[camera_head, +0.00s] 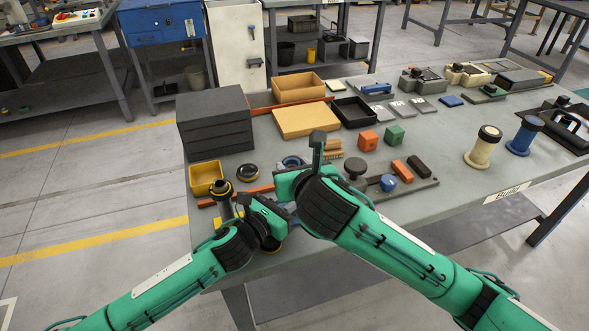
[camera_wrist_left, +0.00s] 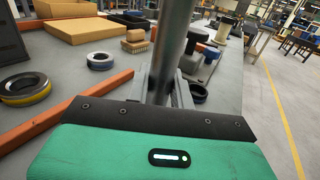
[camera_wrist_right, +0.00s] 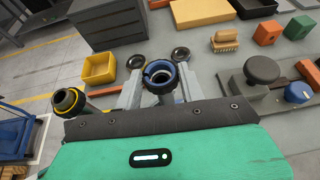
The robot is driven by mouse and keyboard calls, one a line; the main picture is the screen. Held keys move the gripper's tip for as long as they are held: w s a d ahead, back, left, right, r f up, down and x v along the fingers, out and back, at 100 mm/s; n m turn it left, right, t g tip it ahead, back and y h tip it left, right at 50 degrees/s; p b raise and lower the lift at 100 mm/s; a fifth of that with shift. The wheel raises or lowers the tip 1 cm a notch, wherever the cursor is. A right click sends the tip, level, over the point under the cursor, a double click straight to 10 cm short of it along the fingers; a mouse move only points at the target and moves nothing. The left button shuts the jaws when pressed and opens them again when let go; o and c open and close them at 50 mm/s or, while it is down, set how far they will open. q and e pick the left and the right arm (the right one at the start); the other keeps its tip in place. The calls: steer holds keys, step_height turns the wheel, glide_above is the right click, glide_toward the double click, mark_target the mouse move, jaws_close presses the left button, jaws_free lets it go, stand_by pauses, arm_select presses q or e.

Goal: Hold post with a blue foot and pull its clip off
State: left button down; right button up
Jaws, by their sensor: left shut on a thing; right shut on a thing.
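My left gripper (camera_wrist_left: 165,88) is shut on the upright grey post (camera_wrist_left: 172,45). The post's top leaves the left wrist view, and its foot is hidden or cannot be told for certain. My right gripper (camera_wrist_right: 158,92) is above and close to the left one in the head view.
A yellow-black ring (camera_head: 247,172) and a blue-black ring (camera_head: 291,161) lie beyond the grippers. An orange bar (camera_wrist_left: 85,107) crosses the table. A yellow bin (camera_head: 206,177) and dark drawer box (camera_head: 215,122) stand left. A black-knobbed fixture (camera_head: 355,167) is to the right.

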step_height(320, 180, up, 3)
steer(key=shift+r, duration=0.15)
arm_select(q)
steer(key=c, duration=1.1)
jaws_free()
steer(key=shift+c, duration=0.2)
steer(key=b+v, duration=0.1)
steer(key=v, duration=0.9)
steer(key=shift+s+a+f, duration=0.1)
steer(key=shift+s+a, duration=0.05)
steer(key=shift+a, duration=0.05)
arm_select(e)
steer(key=shift+f, duration=0.65)
arm_select(q)
steer(key=shift+v, duration=0.8)
